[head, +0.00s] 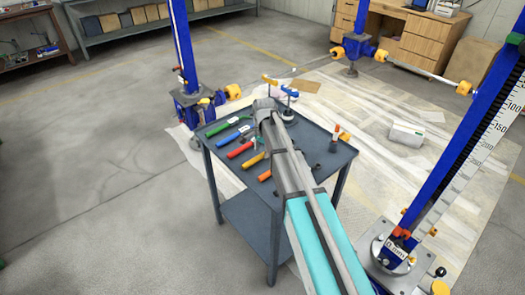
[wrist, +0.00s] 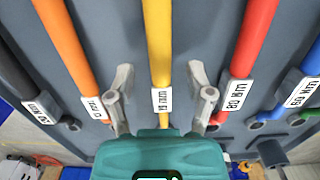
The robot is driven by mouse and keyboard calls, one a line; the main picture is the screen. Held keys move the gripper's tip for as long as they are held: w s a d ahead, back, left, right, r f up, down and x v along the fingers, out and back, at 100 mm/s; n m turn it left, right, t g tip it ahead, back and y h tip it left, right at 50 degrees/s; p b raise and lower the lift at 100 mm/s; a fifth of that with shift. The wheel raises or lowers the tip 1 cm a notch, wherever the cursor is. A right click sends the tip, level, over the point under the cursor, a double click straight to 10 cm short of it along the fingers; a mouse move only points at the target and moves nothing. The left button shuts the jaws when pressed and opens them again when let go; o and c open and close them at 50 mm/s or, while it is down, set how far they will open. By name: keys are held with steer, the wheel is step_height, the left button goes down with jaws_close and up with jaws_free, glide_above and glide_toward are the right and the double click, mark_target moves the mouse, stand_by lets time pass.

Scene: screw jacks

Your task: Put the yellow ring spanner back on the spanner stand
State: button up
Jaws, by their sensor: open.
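The yellow-handled tool (head: 252,161) lies in a row of coloured tools on the dark table; its far end is hidden behind my arm in the head view. In the wrist view, its yellow handle (wrist: 158,45) with a white label runs down the middle. My gripper (wrist: 162,95) is open, with one finger on each side of this handle and a gap on both sides. I cannot tell its height above the handle. The head view hides my gripper behind my arm. Small upright posts with a yellow top (head: 269,79) and a blue top (head: 290,91) stand at the table's back; I cannot tell whether they are the stand.
An orange handle (wrist: 65,40) lies left of the yellow one and a red handle (wrist: 251,45) right of it. Blue (head: 228,137) and green (head: 225,124) tools lie farther back on the table (head: 222,165). Blue screw-jack columns (head: 182,50) stand around it.

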mark_target(263, 153)
step_height(263, 153, up, 11)
steer(key=p, duration=1)
steer(key=shift+w+d, duration=0.15)
steer(key=shift+d, duration=0.1)
steer(key=shift+f, duration=0.1)
stand_by(0.3)
steer(key=s+d+n, duration=0.5)
steer(key=s, duration=0.7)
steer(key=s+d+n, duration=0.5)
steer(key=s+d, duration=0.1)
steer(key=s, duration=0.6)
steer(key=shift+d+n, duration=0.3)
steer(key=shift+n, duration=0.1)
